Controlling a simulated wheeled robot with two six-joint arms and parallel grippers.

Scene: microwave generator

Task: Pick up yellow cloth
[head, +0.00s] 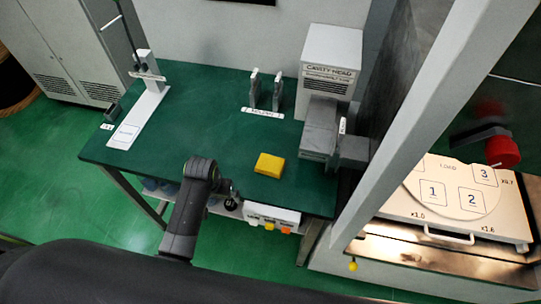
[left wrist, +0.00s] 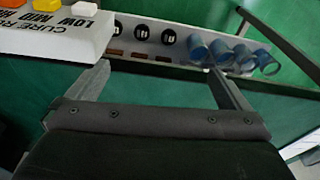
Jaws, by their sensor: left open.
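The yellow cloth (head: 269,165) looks like a small folded yellow block lying flat on the green table (head: 215,135), near its front edge. It does not show in the left wrist view. My left gripper (head: 230,192) is at the table's front edge, left of and nearer than the cloth, and apart from it. In the left wrist view, its two fingers (left wrist: 160,75) are spread wide with nothing between them. My right gripper is not in view.
A white button box (head: 272,214) is at the table's front edge and looms close in the left wrist view. Blue cylinders (left wrist: 225,52) and dark round items stand on a lower shelf. A cavity head machine (head: 329,62) stands behind the cloth. The table's left middle is clear.

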